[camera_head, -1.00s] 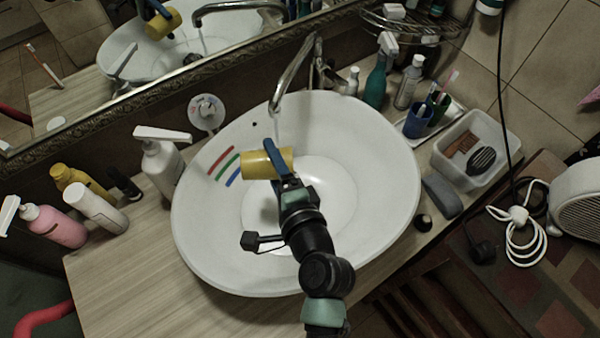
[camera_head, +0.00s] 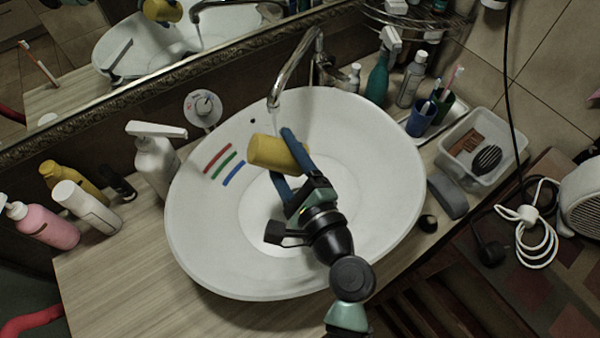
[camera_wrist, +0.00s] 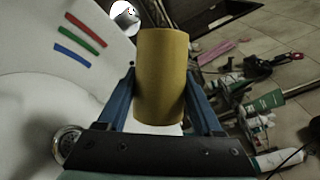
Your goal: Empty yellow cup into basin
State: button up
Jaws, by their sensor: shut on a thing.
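The yellow cup (camera_head: 270,152) is over the white basin (camera_head: 385,215), lying tilted on its side in the head view. My gripper (camera_head: 287,162) is shut on it, with one blue finger on each side. In the wrist view the cup (camera_wrist: 161,75) stands between the blue fingers of my gripper (camera_wrist: 160,92). The cup's opening and its contents cannot be made out. The metal faucet (camera_head: 296,62) reaches over the basin behind the cup, and a thin stream seems to fall from its spout near the cup.
A white pump bottle (camera_head: 156,165) and a pink bottle (camera_head: 45,226) stand left of the basin. A green spray bottle (camera_head: 378,78), a blue toothbrush cup (camera_head: 421,120) and a white bin (camera_head: 505,165) stand right. The mirror (camera_head: 75,90) is behind. The basin's front is clear.

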aim_at(268, 162)
jog(key=shift+a+r+n+p, duration=0.15)
jog(key=shift+a+n+p, duration=0.1)
jog(key=shift+n+p, duration=0.2)
jog(key=n+p, duration=0.1)
jog(key=a+n+g+h+p, duration=0.1)
jog(key=n, duration=0.1)
jog(key=shift+s+a+f+h, duration=0.1)
jog(key=shift+a+f+h, duration=0.15)
jog(key=shift+f+h, duration=0.05)
jog(key=shift+a+f+n+p, duration=0.1)
jog(key=shift+f+n+p, duration=0.2)
jog(key=shift+f+n, duration=0.3)
jog(key=shift+a+n+g+h+p, duration=0.2)
jog(key=shift+n+g+h+p, duration=0.1)
jog(key=shift+n+h+p, duration=0.3)
jog(key=shift+s+a+f+n+h+p, duration=0.1)
jog(key=shift+a+f+n+h+p, duration=0.3)
jog(key=shift+f+n+h+p, duration=0.55)
jog(key=shift+w+a+f+n+h+p, duration=0.1)
jog(key=shift+a+f+n+h+p, duration=0.3)
jog(key=shift+n+p, duration=1.05)
jog(key=shift+s+a+f+n+h+p, duration=0.1)
jog(key=shift+a+f+n+h+p, duration=0.45)
jog(key=shift+p, duration=1.2)
